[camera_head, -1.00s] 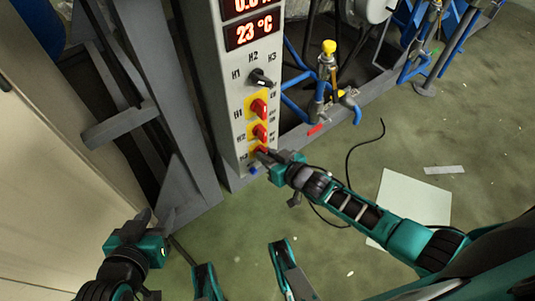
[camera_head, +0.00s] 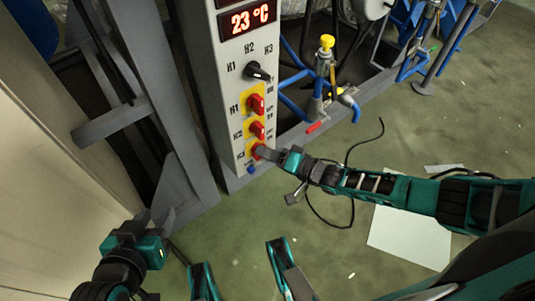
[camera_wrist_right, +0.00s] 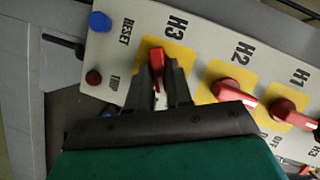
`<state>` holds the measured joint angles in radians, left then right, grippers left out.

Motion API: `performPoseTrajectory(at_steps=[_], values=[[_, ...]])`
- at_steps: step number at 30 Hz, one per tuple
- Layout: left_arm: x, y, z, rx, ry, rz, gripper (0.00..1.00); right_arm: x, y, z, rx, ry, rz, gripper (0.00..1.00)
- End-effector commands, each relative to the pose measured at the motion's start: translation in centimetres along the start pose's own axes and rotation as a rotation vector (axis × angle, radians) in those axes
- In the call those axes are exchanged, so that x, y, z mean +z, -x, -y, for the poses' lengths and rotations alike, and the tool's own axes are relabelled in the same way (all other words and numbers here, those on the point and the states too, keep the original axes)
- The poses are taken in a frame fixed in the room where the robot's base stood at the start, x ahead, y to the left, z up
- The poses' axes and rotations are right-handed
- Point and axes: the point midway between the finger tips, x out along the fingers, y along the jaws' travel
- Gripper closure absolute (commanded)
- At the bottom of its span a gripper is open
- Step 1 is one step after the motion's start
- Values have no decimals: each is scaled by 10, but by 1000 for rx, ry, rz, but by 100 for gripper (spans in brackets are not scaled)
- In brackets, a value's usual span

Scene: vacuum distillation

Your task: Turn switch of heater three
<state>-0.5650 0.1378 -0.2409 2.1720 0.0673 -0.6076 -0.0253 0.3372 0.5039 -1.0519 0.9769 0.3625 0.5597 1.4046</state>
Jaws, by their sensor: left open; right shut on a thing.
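The control panel (camera_head: 205,60) is a tall light-grey box with a red "23 °C" display. Its heater three switch, labelled H3, is a red knob on a yellow plate, lowest of the red switches, and it shows in the right wrist view (camera_wrist_right: 157,60). My right gripper (camera_head: 264,153) is at this knob in the head view. In the right wrist view its fingers (camera_wrist_right: 163,88) are shut on the red H3 knob, one on each side. My left gripper (camera_head: 148,225) is open and empty at the lower left, away from the panel.
Red H2 (camera_wrist_right: 234,92) and H1 (camera_wrist_right: 289,113) switches sit beside H3. A blue reset button (camera_wrist_right: 100,21) and a dark red trip light (camera_wrist_right: 93,77) are at the panel's end. A black selector knob (camera_head: 257,71) is higher up. Blue pipes with a yellow-capped valve (camera_head: 327,42) stand to the right.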

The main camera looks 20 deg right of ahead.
Motion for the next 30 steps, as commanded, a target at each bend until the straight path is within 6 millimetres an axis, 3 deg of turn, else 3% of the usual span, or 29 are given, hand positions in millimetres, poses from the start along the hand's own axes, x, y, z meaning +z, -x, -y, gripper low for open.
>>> performPoseTrajectory(at_steps=[15,30], values=[[-1,-1,0,-1,2,-3,57,-2,-6,-1,-155,-366,-5,100],[2,0,1,-3,4,2,57,-1,-6,-1,-198,-471,-5,100]])
